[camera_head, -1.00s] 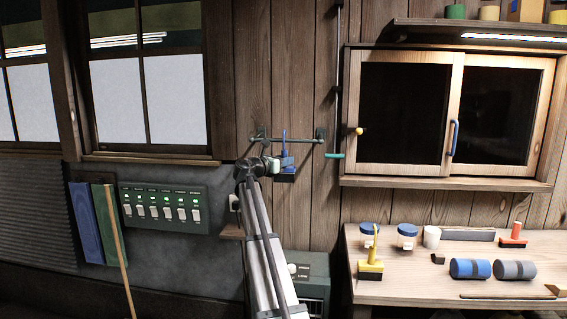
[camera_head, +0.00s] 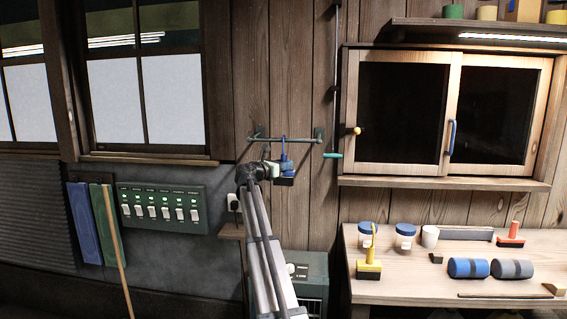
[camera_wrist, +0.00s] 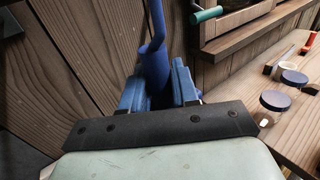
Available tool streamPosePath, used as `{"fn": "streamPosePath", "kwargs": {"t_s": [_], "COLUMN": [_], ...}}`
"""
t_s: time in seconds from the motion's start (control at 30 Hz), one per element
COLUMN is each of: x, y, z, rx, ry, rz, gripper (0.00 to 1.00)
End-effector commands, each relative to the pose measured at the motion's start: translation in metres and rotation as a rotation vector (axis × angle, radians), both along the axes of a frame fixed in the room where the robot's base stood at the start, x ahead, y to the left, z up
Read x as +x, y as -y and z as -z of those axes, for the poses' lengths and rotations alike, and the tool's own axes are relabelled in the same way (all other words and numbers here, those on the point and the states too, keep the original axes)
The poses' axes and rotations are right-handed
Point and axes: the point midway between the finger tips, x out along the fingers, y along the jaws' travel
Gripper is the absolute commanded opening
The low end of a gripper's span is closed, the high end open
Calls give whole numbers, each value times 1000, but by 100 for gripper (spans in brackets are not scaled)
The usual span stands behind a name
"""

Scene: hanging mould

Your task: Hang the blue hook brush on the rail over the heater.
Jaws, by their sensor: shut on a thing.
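The blue hook brush (camera_head: 284,181) is upright in my gripper (camera_head: 277,167), its dark block at the bottom. My gripper is shut on its blue handle; in the wrist view the handle (camera_wrist: 152,60) stands between the two blue fingers of my gripper (camera_wrist: 158,88). The rail (camera_head: 304,140) is a thin horizontal bar on the wood wall, with a bracket at each end. The top of the brush's hook overlaps the rail in the head view. I cannot tell whether the hook is over the bar or in front of it. The heater (camera_head: 315,268) is a green box below, partly hidden by my arm.
A thin vertical rod with a teal handle (camera_head: 333,155) hangs right of the rail. A wooden cabinet (camera_head: 400,168) is beyond it. The workbench (camera_head: 400,290) at right holds jars, a yellow brush (camera_head: 369,268) and rolls. A switch panel (camera_head: 160,205) is at left.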

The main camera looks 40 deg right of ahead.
Motion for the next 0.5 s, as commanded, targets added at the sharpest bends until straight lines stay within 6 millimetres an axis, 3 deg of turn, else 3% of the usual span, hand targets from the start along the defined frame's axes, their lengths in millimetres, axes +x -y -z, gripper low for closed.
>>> {"fn": "streamPosePath", "kwargs": {"t_s": [0.27,0.3,0.5], "x": [0,0,0], "y": [0,0,0], "z": [1,1,0], "rx": [-1,-1,0], "ry": [0,0,0], "rz": [0,0,0], "gripper": [0,32,51]}}
